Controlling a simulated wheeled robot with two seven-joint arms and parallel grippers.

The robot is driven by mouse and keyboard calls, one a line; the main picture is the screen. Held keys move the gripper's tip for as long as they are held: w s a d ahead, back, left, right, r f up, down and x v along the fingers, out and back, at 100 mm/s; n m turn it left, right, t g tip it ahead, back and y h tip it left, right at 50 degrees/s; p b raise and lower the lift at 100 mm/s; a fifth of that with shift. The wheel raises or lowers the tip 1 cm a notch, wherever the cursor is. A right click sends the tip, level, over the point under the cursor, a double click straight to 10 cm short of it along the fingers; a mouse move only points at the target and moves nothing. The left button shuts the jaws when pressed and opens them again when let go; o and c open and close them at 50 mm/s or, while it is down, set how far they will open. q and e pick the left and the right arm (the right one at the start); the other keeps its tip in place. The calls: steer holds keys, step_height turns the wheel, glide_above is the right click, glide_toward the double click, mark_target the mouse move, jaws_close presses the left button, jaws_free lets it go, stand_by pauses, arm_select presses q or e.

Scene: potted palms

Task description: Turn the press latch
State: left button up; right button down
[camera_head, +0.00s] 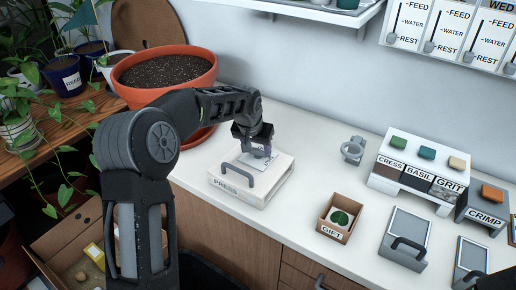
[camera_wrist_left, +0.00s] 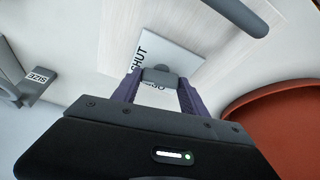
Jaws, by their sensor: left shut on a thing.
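The white press box (camera_head: 236,193), lettered PRESS, stands on the white counter with a grey bar handle (camera_head: 238,174) on its front. My left gripper (camera_head: 262,149) is over the back of its top. The press handle (camera_wrist_left: 238,14) also shows at the top. My right gripper is not in view.
A large terracotta pot (camera_head: 165,75) of soil stands left of the press on a saucer. A small GIFT box (camera_head: 340,218), a grey ring-shaped holder (camera_head: 352,150) and a CRESS, BASIL, GRIT dispenser (camera_head: 418,172) stand to the right. Bare counter lies between the press and the GIFT box.

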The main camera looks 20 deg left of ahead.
arm_select(q)
steer(key=shift+m+h, duration=0.5)
steer(key=shift+m, duration=0.8)
steer(key=o, duration=1.4)
steer(key=shift+r, duration=0.1)
steer(key=v, duration=0.7)
steer(key=shift+s+r, duration=0.15)
steer(key=shift+r, duration=0.15)
steer(key=shift+a+r, duration=0.1)
